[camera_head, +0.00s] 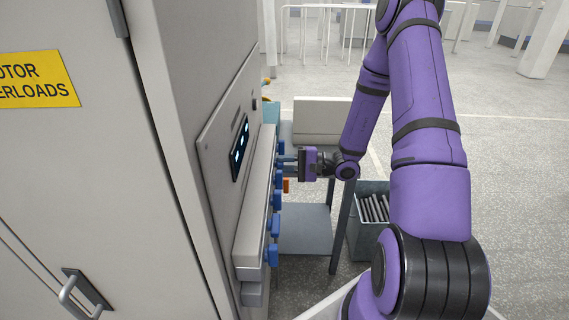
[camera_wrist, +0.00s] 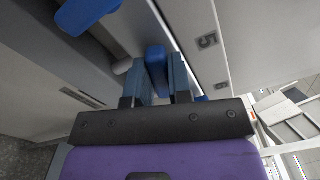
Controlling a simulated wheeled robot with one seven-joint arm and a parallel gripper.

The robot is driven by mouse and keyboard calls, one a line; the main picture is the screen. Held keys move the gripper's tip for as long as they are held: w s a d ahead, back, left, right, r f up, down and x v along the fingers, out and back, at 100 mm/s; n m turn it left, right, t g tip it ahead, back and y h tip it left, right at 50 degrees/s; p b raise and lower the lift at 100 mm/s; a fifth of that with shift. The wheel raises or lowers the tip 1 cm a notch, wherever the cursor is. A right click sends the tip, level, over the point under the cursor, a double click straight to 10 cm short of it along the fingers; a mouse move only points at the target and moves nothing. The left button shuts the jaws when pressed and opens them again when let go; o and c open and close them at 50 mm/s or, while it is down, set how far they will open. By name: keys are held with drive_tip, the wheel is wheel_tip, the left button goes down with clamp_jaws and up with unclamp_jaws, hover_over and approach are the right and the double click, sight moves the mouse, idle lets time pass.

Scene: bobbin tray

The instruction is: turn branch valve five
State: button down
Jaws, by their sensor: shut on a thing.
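A row of blue valve handles runs along a pale manifold (camera_head: 256,205) on the side of the grey cabinet in the head view. My gripper (camera_head: 287,162) is at the far part of this row, pointing left at it. In the wrist view my gripper (camera_wrist: 159,76) is shut on a blue handle (camera_wrist: 156,60), with one finger on each side of it. A plate marked 5 (camera_wrist: 207,41) sits beside this handle, so it is branch valve five. Its stem is mostly hidden by the fingers and the handle. In the head view the fingers largely hide this handle.
A neighbouring blue handle (camera_wrist: 88,14) is close at the upper left in the wrist view. More blue handles (camera_head: 274,226) lie nearer in the head view. A bin of dark rods (camera_head: 369,239) stands below my arm. Open floor lies to the right.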

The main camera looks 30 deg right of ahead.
drive_tip(key=shift+f+n, duration=0.15)
drive_tip(key=shift+n, duration=1.65)
drive_tip(key=c, duration=1)
unclamp_jaws()
drive_tip(key=shift+c, duration=0.2)
drive_tip(key=shift+d, duration=0.1)
drive_tip(key=v, duration=1)
drive_tip(key=shift+s+d, duration=0.25)
drive_tip(key=shift+s, duration=0.05)
